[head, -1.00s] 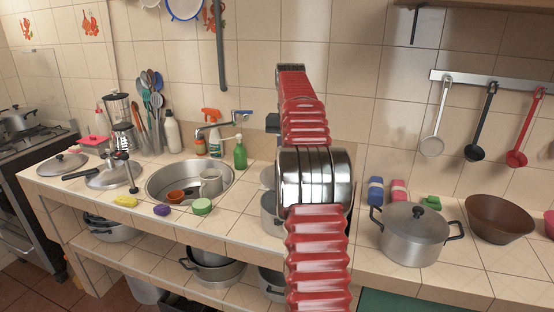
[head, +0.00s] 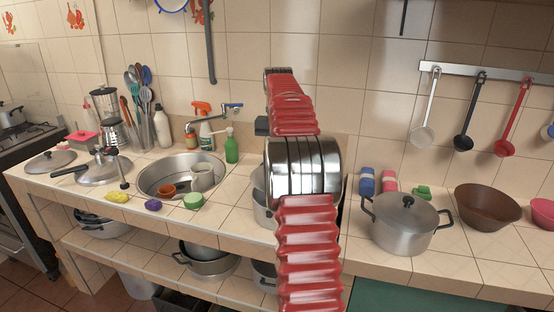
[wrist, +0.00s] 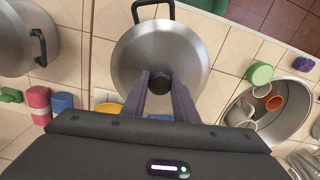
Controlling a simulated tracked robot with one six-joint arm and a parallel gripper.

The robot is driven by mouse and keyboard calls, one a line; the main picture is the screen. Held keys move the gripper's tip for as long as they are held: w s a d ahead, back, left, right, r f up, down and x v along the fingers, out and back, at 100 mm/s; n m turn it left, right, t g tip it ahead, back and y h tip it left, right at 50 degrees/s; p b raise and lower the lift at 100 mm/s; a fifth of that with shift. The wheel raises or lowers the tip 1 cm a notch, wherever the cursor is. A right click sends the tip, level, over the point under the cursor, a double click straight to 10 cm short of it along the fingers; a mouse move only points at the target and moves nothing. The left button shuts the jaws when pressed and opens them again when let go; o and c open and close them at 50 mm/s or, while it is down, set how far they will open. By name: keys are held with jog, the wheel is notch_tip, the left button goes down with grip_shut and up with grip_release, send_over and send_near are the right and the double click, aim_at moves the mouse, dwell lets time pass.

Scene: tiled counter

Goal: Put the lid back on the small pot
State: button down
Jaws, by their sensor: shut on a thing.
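In the wrist view my gripper (wrist: 160,84) is shut on the black knob (wrist: 160,80) of a round, silver-grey lid (wrist: 135,50). The lid looks level over the small pot, whose black handle (wrist: 152,8) sticks out past the rim. I cannot tell whether the lid rests on the rim or sits slightly above it. In the head view the grey small pot (head: 263,213) stands on the counter between the sink and the larger pot, mostly hidden behind my red arm. The lid and my gripper are hidden behind the arm there.
A larger lidded pot (head: 402,226) stands to the right, beside a brown bowl (head: 487,207). Blue (head: 367,184), pink (head: 389,181) and green (head: 422,191) items lie behind it. The sink (head: 150,184) is to the left, with a green sponge (head: 193,202) at its edge.

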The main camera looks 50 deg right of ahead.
jog(key=shift+s+f, duration=0.1)
jog(key=shift+f, duration=1.5)
jog(key=shift+f, duration=0.1)
dwell(1.4)
jog(key=c, duration=1.3)
grip_release()
jog(key=shift+c, duration=0.2)
jog(key=shift+o, duration=0.3)
jog(key=o, duration=0.4)
jog(key=shift+o, duration=0.2)
jog(key=shift+r, duration=3.5)
